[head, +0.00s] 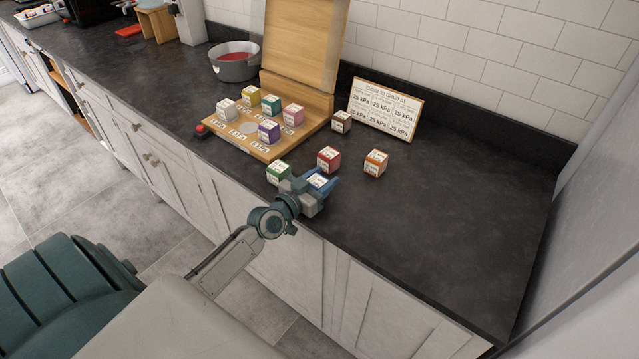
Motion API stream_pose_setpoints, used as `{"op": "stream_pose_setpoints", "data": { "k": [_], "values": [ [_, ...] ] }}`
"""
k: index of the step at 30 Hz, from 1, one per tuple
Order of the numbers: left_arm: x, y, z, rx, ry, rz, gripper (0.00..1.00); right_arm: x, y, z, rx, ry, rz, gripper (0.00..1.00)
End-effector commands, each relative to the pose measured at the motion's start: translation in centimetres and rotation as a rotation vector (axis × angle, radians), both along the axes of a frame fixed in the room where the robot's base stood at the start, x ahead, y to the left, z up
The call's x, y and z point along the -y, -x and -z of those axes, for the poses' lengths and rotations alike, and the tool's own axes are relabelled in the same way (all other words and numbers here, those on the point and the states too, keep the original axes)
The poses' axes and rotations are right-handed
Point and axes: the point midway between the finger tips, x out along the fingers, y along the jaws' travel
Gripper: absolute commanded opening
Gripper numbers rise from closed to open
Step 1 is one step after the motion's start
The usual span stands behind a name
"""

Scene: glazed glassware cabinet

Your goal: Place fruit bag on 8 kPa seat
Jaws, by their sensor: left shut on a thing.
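My left gripper (314,190) is shut on a small block with a white printed label on top (317,181), near the counter's front edge. Its fingers hide most of the block's sides, and I cannot read its label. A wooden board (240,149) lies behind and to the left, with printed kPa labels too small to read surely. On it sit grey-white (226,110), yellow (251,97), teal (271,106), pink (292,116) and purple (268,131) blocks. A round grey seat (249,128) among them is bare. My right gripper is not in view.
Green (278,173), red (328,160), orange (375,163) and brown (341,122) blocks stand loose near the gripper. A sign reading 25 kPa (385,110) leans at the wall. A tall wooden panel (303,45) rises behind the board. The counter's right side (470,220) is clear.

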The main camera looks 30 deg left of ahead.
Motion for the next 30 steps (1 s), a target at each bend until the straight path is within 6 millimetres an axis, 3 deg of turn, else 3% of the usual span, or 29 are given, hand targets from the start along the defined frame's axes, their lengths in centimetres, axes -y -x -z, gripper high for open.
{"op": "stream_pose_setpoints", "data": {
  "k": [14, 23, 30],
  "values": [
    [0.2, 0.4, -4.0, -0.002, 0.000, 0.001, 0.16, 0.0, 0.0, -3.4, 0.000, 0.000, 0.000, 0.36],
    [4.2, 7.1, -4.5, -0.004, 0.004, 0.000, 0.16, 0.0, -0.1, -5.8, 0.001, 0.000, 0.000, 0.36],
    [7.0, 11.7, -4.7, -0.001, 0.002, 0.000, 0.16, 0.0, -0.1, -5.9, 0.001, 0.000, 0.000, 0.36]
  ]
}}
